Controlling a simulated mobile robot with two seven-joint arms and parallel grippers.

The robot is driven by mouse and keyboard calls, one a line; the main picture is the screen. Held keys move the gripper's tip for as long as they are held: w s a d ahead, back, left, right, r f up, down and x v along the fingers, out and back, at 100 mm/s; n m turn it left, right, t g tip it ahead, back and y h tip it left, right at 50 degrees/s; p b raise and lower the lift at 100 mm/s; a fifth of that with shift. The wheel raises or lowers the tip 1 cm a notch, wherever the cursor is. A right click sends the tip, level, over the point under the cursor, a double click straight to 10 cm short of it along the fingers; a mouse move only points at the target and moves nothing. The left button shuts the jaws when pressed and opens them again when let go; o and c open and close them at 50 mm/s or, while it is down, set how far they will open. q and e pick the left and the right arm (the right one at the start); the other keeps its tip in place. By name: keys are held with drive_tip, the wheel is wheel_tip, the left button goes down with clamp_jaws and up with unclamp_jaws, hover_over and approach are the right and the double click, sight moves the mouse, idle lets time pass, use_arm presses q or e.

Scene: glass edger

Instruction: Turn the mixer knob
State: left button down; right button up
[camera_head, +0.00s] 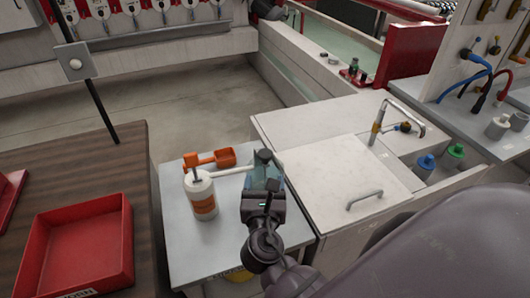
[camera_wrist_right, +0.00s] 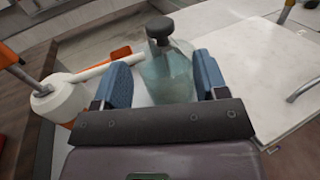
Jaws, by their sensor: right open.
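A dark knob (camera_wrist_right: 160,27) sits on top of a see-through teal vessel (camera_wrist_right: 168,75) on the small grey table. The knob also shows in the head view (camera_head: 263,156); I take it for the mixer knob, but cannot be sure. My right gripper (camera_wrist_right: 162,60) is open, with one blue finger on each side of the vessel in the wrist view. The knob lies just beyond the fingertips. Whether the fingers touch the vessel cannot be told. In the head view my right gripper (camera_head: 264,178) partly hides the vessel. My left gripper is not in view.
A white bottle with an orange label (camera_head: 201,195) and an orange scoop (camera_head: 214,159) stand close left on the grey table (camera_head: 196,250). Right is a white cabinet lid with a metal handle (camera_head: 364,200) and a tap (camera_head: 378,126). A red tray (camera_head: 78,245) lies left.

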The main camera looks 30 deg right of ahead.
sight(265, 158)
drive_tip(key=p+x, duration=0.1)
drive_tip(key=x, duration=0.7)
drive_tip(key=shift+w+d, duration=0.2)
drive_tip(key=shift+w, duration=0.15)
drive_tip(key=shift+x, duration=0.85)
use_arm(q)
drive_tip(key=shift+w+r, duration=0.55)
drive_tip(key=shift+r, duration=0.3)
use_arm(e)
drive_tip(key=c, duration=0.6)
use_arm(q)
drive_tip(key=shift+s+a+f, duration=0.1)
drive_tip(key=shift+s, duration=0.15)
use_arm(e)
drive_tip(key=shift+c, duration=1.2)
